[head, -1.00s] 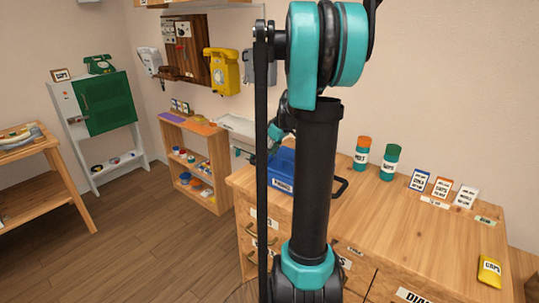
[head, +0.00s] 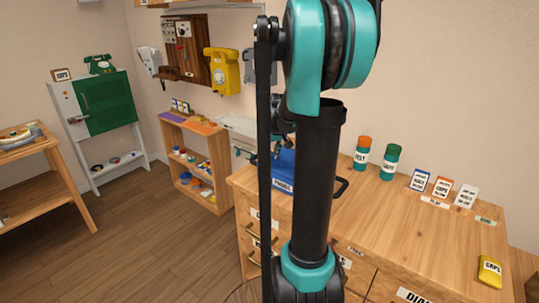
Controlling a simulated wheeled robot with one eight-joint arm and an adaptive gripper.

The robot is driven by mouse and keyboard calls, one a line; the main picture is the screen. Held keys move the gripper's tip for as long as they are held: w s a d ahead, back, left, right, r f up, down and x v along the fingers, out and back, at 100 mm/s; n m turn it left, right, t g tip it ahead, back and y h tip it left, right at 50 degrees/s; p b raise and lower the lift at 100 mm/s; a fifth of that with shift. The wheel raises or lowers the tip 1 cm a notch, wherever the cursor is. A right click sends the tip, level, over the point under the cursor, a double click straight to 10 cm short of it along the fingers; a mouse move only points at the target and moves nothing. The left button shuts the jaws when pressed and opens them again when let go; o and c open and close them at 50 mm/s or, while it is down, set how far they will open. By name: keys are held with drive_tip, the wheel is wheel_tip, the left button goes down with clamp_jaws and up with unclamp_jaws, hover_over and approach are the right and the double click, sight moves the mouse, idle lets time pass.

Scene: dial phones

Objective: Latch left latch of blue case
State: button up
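The blue case (head: 282,172) stands on the left end of the wooden cabinet top, with a pale label on its front. My upright black arm link hides much of it, and a black handle-like loop shows to the right of the link. The left latch cannot be made out. The far end of my arm, with my gripper (head: 252,157), is small and partly hidden behind my own links, at the left side of the case. Its fingers are too small and covered to tell open from shut, or whether they touch the case.
The cabinet top (head: 400,225) is mostly clear right of my arm. Two teal bottles (head: 362,155), several label cards (head: 441,187) and a yellow packet (head: 489,271) stand or lie there. A low wooden shelf (head: 222,185) is at the left, below a yellow wall phone (head: 224,72).

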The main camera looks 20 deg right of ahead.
drive_tip(key=m, duration=0.2)
drive_tip(key=m+h, duration=0.1)
drive_tip(key=m, duration=0.1)
drive_tip(key=m+h, duration=0.1)
drive_tip(key=m, duration=0.1)
drive_tip(key=shift+a+g, duration=0.25)
drive_tip(key=shift+g, duration=0.05)
drive_tip(key=m+h, duration=0.1)
drive_tip(key=m, duration=0.2)
drive_tip(key=m+g+h, duration=0.1)
drive_tip(key=m, duration=0.2)
drive_tip(key=shift+w+g, duration=0.15)
drive_tip(key=shift+g, duration=0.15)
drive_tip(key=shift+m, duration=0.3)
drive_tip(key=o, duration=1.2)
drive_tip(key=shift+c, duration=0.2)
drive_tip(key=v, duration=1.2)
drive_tip(key=shift+a, duration=0.15)
